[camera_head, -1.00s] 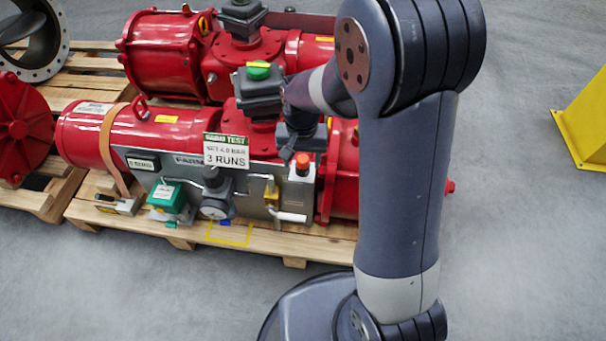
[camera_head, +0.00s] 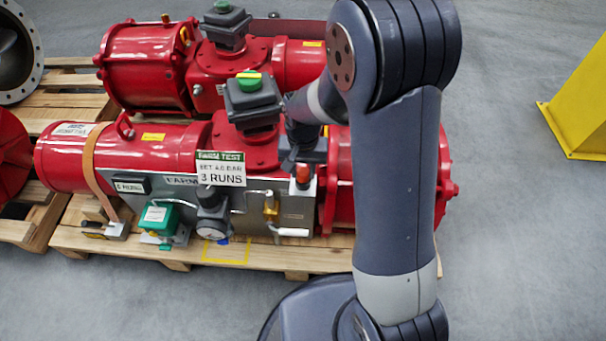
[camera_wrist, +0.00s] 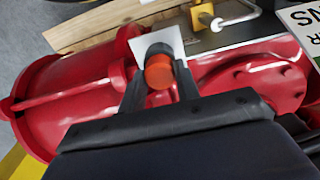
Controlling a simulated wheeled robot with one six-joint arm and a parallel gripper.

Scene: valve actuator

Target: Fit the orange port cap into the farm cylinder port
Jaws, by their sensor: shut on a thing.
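My gripper (camera_wrist: 159,80) is shut on the orange port cap (camera_wrist: 159,70), with one dark finger on each side of it in the wrist view. The cap (camera_head: 302,173) also shows in the head view as a small orange cylinder below the end of my arm, at the right end of the grey panel. A pale square face with a dark round part (camera_wrist: 160,48) lies just beyond the cap; I cannot tell whether they touch. The red farm cylinder (camera_head: 125,155) lies behind the panel marked FARM (camera_head: 260,210). I cannot make out its port.
A second red actuator (camera_head: 150,65) lies behind. All rest on a wooden pallet (camera_head: 280,258). A yellow stand (camera_head: 580,110) is at right; grey floor lies between.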

